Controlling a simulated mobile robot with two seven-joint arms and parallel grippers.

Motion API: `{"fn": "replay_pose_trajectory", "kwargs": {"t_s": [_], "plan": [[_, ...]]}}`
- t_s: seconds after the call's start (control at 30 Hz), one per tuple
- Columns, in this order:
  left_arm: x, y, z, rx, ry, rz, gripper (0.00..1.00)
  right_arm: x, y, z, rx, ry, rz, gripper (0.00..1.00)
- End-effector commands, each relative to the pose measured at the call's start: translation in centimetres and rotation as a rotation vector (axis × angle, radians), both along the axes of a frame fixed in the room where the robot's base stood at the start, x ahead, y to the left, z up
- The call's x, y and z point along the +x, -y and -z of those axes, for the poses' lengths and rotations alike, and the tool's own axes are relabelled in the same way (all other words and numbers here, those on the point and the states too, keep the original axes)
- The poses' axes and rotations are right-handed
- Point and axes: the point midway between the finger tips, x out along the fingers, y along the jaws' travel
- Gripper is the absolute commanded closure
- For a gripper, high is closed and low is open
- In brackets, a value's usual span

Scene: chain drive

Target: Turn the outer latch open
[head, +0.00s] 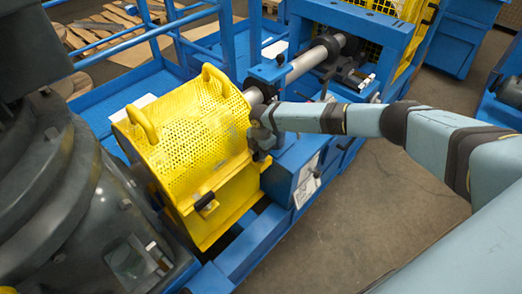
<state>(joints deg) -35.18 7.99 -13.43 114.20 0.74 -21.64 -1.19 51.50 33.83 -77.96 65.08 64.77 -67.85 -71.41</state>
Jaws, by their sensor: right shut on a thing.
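The yellow perforated guard (190,125) sits over the drive in the middle of the head view, closed down on its yellow lower housing (215,220). One black latch (205,201) shows on the guard's near side. My right gripper (262,143) is at the guard's right end, shut on what looks like the outer latch there. The gripper hides most of that latch, so I cannot tell how far it is turned. My left gripper is not in view.
Two yellow handles (143,124) stand on the guard. A grey shaft (305,64) runs right of it to a blue frame (352,25). A large dark grey machine (50,190) fills the left. Blue rails (140,35) stand behind. The floor (340,215) at lower right is clear.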

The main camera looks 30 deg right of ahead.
Motion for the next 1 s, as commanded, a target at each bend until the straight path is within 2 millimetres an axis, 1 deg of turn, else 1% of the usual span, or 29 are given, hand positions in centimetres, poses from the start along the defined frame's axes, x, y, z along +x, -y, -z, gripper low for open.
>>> {"fn": "replay_pose_trajectory", "kwargs": {"t_s": [0.03,0.17,0.67,1.0], "plan": [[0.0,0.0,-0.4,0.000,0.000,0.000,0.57,-0.1,-0.1,-0.2,0.002,-0.001,0.027,1.00],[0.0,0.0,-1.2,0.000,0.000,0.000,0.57,-0.1,-0.1,-0.2,0.002,-0.003,0.124,1.00],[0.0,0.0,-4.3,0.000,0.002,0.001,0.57,-0.1,-0.1,-0.3,0.001,-0.002,0.594,1.00],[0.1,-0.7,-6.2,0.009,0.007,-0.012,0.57,0.0,-0.2,-0.3,0.001,-0.002,0.917,1.00]]}}
